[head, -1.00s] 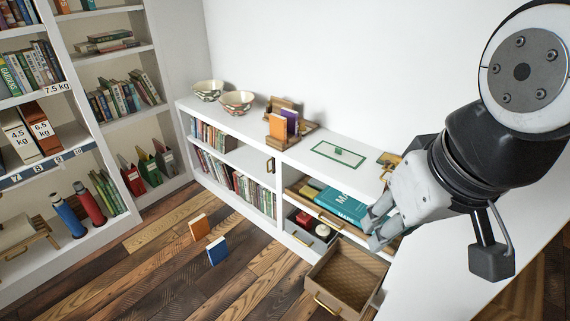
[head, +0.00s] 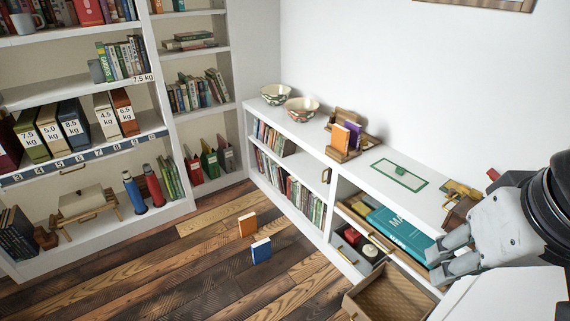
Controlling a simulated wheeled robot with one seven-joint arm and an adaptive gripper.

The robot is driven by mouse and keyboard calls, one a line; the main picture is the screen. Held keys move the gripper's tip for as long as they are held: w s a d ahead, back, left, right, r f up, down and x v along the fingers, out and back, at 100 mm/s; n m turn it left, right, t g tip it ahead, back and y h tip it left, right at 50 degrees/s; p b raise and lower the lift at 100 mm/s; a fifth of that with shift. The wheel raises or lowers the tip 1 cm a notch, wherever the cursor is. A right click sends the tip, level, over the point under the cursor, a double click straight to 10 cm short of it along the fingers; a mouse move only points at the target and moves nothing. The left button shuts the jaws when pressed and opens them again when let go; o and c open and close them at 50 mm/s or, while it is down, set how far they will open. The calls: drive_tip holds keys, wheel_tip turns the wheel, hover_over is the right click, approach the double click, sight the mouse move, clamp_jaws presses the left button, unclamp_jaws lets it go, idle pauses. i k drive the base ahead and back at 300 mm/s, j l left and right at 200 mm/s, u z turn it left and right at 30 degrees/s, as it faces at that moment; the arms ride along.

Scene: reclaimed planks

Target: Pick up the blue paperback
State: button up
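The blue paperback (head: 261,250) stands upright on the plank floor, its blue cover facing me and pale page edges showing on top. An orange book (head: 247,225) stands on the floor just behind and left of it. My gripper (head: 431,269) is at the right of the head view, in front of the low white cabinet. Its two fingers are apart with nothing seen between them. It is well to the right of the blue paperback and not touching it.
An open drawer (head: 357,303) juts from the low white cabinet (head: 337,187) to the right of the book. A tall bookshelf (head: 187,205) stands on the left, with blue and red bottles (head: 134,192) on its bottom shelf.

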sight(261, 251)
drive_tip(key=i+j, duration=0.4)
drive_tip(key=j, duration=0.15)
drive_tip(key=i+j, duration=0.45)
drive_tip(key=j, duration=0.15)
drive_tip(key=i+j, duration=0.4)
drive_tip(key=j, duration=0.15)
drive_tip(key=j+u, duration=0.05)
